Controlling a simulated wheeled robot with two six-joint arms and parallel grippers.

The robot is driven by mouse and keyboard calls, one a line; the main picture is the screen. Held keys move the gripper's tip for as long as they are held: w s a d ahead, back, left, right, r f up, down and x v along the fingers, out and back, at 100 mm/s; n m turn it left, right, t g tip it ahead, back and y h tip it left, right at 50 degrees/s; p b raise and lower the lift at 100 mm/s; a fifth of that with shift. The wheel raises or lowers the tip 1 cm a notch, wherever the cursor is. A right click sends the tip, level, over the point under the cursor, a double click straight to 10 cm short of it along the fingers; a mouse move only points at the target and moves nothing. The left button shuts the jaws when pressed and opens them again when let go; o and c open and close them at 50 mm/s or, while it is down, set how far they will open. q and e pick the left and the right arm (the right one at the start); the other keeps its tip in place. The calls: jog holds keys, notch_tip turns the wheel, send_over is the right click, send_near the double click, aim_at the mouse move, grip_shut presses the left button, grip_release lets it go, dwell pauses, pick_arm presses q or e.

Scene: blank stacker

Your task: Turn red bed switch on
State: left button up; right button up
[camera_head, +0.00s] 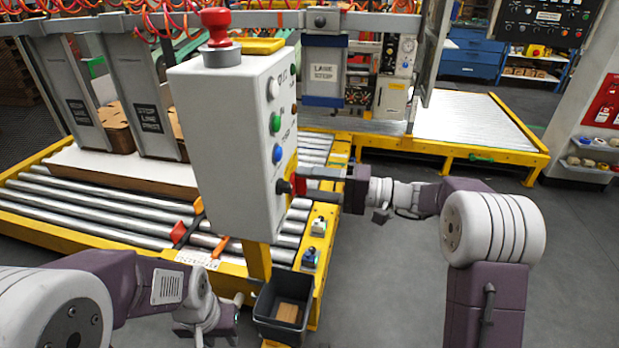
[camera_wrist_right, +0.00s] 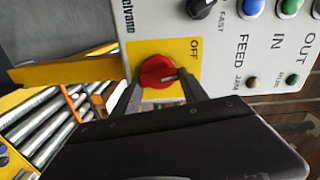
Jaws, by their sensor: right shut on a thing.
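The red bed switch (camera_wrist_right: 157,72) is a round red knob on a yellow plate on the control box. In the right wrist view the word OFF shows above and right of it, and a pale mark shows on its right side. My right gripper (camera_head: 308,182) is at the box's right-hand face, its two fingers around the red knob and shut on it. In the head view only a bit of red shows between the fingers. My left gripper (camera_head: 237,312) hangs low at the left, near a dark bin, away from the switch; its fingers are too unclear to tell.
The grey control box (camera_head: 225,140) carries a red mushroom button (camera_head: 216,27) on top and coloured buttons on its side. A black knob (camera_wrist_right: 201,8) sits near the red one. A roller conveyor (camera_head: 120,215) runs behind. The dark bin (camera_head: 268,325) stands below the box.

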jog(key=shift+s+f+m+p, duration=0.1)
jog(key=shift+f+m+p, duration=0.05)
jog(key=shift+m+p, duration=2.35)
jog(key=shift+f+m+p, duration=0.1)
jog(key=shift+m+p, duration=1.9)
jog(key=shift+m, duration=0.9)
jog(key=o, duration=1.4)
